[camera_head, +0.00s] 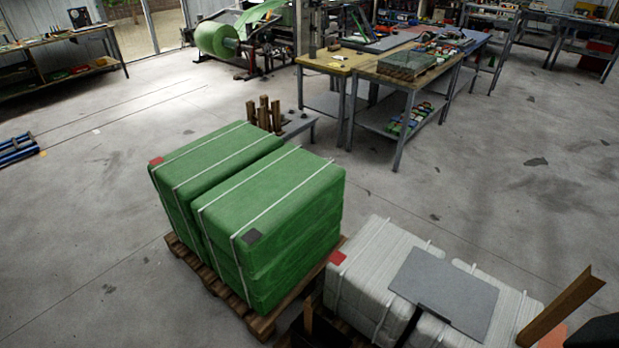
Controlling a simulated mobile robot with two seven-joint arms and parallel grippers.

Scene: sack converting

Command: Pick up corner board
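A brown, L-shaped corner board (562,308) shows at the lower right, tilted, beside the right end of the white bales. Neither my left gripper nor my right gripper can be made out. A dark shape at the lower right edge is too cropped to identify.
Strapped green bales (272,215) stand on a wooden pallet (262,325) at centre. White strapped bales (375,275) lie at the lower right, with a flat grey panel (447,287) over them. Workbenches (410,85) stand behind. The floor at left and right is mostly clear.

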